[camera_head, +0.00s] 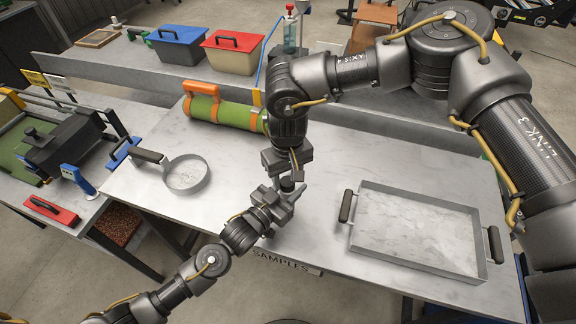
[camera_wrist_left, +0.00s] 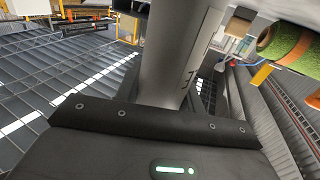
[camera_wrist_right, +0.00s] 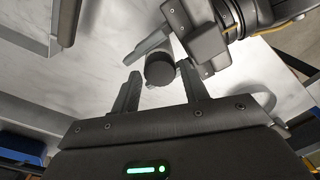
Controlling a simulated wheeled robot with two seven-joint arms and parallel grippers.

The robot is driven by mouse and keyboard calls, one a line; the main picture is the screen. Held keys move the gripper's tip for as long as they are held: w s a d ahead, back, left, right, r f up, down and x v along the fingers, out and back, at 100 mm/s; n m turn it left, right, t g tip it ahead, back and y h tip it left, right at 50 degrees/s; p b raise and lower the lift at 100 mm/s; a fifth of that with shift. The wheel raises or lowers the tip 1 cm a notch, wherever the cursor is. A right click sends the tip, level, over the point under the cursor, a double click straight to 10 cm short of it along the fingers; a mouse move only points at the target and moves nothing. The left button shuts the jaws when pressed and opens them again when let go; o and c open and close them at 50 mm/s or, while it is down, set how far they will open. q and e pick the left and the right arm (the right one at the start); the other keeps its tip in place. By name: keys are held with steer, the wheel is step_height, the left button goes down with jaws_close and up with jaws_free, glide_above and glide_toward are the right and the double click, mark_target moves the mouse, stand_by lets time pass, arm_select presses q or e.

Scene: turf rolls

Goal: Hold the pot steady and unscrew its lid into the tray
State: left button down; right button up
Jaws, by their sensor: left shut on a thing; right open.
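The pot's dark round lid (camera_wrist_right: 160,68) shows from above in the right wrist view, between the jaws of my right gripper (camera_wrist_right: 159,82). The lid is small and dark in the head view (camera_head: 287,184). My left gripper (camera_head: 282,199) is shut on the pot from the front; the pot's body is mostly hidden. My right gripper (camera_head: 287,176) is open above it, one finger on each side of the lid; I cannot tell whether they touch it. The empty grey tray (camera_head: 420,265) with two dark handles lies on the table to the right. A large grey rounded surface blocks the left wrist view.
A round grey pan (camera_head: 187,174) lies on the table (camera_head: 225,200) at left. A green roll with orange bands (camera_head: 232,114) lies at the back. A red bin (camera_head: 233,52) and blue bin (camera_head: 176,45) stand on the rear bench. Table between pot and tray is clear.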

steer(key=shift+f, duration=0.7)
steer(key=c, duration=0.9)
steer(key=shift+o, duration=0.2)
